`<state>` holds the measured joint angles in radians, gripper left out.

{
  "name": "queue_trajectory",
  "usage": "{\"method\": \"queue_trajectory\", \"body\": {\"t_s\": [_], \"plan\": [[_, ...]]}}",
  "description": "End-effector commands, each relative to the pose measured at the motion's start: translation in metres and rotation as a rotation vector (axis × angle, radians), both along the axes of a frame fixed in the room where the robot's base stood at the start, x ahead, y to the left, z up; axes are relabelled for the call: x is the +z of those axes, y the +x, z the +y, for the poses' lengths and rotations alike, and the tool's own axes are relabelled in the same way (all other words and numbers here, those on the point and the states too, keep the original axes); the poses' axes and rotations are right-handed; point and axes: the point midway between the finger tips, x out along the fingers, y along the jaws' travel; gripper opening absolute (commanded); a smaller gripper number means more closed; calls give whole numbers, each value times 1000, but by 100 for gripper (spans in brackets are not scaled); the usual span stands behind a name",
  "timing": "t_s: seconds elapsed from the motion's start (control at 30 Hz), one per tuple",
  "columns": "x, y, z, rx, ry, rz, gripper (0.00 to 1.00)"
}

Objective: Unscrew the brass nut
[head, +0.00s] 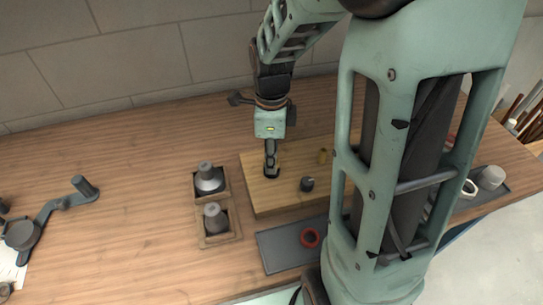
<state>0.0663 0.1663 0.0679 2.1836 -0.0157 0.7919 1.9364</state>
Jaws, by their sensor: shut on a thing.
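A light wooden board (262,205) lies on the bench in the middle of the head view. My gripper (271,171) points down over its left part. The fingers are close together and shut on a small dark part at the board's surface; the fingers mostly hide it, and I cannot tell whether it is brass. I cannot tell whether that one is the nut. A short dark grey cylinder (307,184) stands nearer the board's front edge.
Two square wooden holders with grey metal parts (209,180) (214,217) stand left of the board. A grey lever-like tool (55,212) lies far left. My arm hides the board's right side.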

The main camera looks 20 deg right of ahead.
Motion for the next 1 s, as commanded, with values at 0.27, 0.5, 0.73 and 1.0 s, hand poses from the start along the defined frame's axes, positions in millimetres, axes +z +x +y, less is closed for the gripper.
{"method": "queue_trajectory", "body": {"t_s": [0.27,0.5,0.73,1.0], "plan": [[1,0,0,240,0,0,1],[2,0,0,381,0,0,1],[2,0,0,621,0,1,1],[3,0,0,758,0,1,1]]}}
